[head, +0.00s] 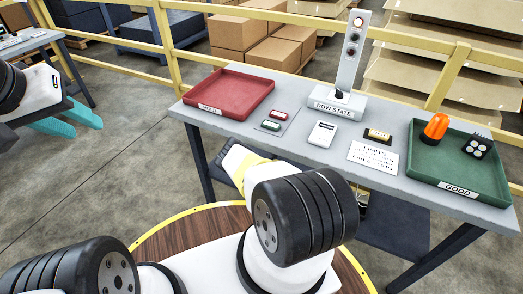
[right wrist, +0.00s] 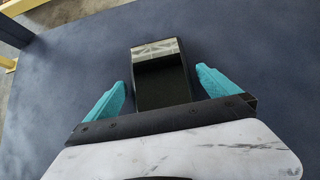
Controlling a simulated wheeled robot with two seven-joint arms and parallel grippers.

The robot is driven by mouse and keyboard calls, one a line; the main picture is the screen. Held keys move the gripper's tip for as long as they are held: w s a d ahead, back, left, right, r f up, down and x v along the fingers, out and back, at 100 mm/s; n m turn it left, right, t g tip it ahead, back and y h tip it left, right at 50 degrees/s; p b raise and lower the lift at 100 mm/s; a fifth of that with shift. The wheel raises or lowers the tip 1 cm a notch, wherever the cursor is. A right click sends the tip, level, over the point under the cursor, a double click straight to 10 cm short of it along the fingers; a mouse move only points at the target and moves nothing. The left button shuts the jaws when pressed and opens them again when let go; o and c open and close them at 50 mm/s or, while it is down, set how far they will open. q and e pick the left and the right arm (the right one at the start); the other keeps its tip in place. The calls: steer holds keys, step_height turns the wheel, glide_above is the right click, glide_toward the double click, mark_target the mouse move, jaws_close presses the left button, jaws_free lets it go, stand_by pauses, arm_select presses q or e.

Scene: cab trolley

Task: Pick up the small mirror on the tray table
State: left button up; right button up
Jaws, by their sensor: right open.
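A dark rectangular thing with a black rim and a pale, mirror-like strip at its far end, which looks like the small mirror (right wrist: 162,82), lies on a dark blue surface (right wrist: 235,45) in the right wrist view. My right gripper (right wrist: 162,86) is open, with one teal finger on each side of it and gaps between. In the head view the right fingers are hidden behind my arm and the table. A small framed thing (head: 363,203) shows below the tabletop there, perhaps the same mirror. My left gripper (head: 85,129) is open and empty at the left, away from the table.
The grey table (head: 220,125) holds a red tray (head: 238,82), a green tray (head: 425,170) with an orange beacon (head: 436,127), a signal post (head: 351,55), small devices and a sign. Its blue lower shelf (head: 402,232) and legs are close to my right arm. Yellow rails stand behind.

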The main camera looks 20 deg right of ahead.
steer(key=c, duration=1.8)
steer(key=shift+o, duration=0.2)
steer(key=shift+w+r, duration=0.1)
steer(key=shift+r, duration=0.05)
